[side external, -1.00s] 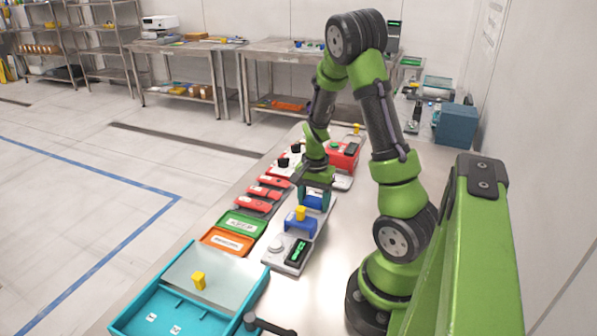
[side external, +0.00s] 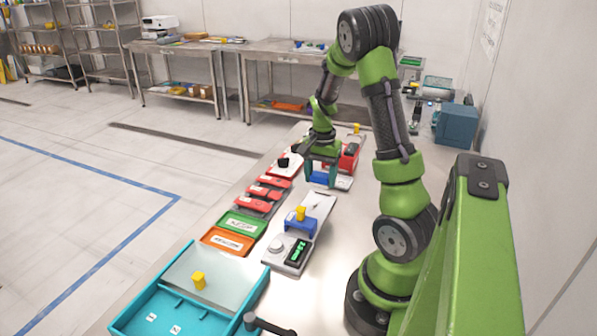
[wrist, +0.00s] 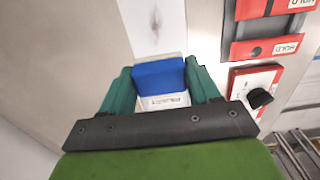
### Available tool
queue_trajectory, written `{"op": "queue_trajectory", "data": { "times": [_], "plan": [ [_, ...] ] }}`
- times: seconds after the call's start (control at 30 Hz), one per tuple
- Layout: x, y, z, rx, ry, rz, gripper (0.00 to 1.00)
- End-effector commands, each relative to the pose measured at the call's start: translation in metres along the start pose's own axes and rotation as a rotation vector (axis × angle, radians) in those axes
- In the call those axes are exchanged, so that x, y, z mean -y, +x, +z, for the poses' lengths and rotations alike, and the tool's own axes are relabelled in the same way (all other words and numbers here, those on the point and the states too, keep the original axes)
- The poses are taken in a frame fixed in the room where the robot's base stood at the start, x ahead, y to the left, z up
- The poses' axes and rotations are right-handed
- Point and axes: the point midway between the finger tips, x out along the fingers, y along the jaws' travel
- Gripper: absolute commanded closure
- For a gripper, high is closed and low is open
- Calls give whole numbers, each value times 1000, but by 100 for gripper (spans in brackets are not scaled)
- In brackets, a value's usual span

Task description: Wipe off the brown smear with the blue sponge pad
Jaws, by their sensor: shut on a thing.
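My gripper (side external: 321,180) is shut on the blue sponge pad (wrist: 158,78), which sits between the two teal fingers in the wrist view. A blue edge of the pad also shows in the side view (side external: 320,178). The pad is over or in a small white labelled holder (wrist: 165,102); I cannot tell whether it touches it. A pale panel (wrist: 153,30) lies beyond the pad in the wrist view, with only faint marks on it. The panel also shows in the side view (side external: 318,204), nearer the camera than my gripper.
A scale (side external: 288,252) and a blue block stand (side external: 300,225) with a yellow piece are nearer the camera. Red holders (side external: 265,192), a green tray (side external: 243,224), an orange tray (side external: 228,240) and a teal bin (side external: 150,312) line the left. A red box (side external: 350,157) stands behind my gripper.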

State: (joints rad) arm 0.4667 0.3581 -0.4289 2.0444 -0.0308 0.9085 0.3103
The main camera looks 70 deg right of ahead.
Motion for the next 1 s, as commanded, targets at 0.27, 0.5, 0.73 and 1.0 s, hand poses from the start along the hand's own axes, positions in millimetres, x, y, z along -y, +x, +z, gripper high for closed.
{"op": "queue_trajectory", "data": {
  "times": [0.27, 0.5, 0.73, 1.0],
  "plan": [
    [0, -24, 0, 0, 0, -2, 67],
    [0, -30, 0, 0, 1, 0, 67],
    [3, -29, 3, 0, -9, 0, 67],
    [63, -45, 59, -1, -261, -3, 67]
  ]
}}
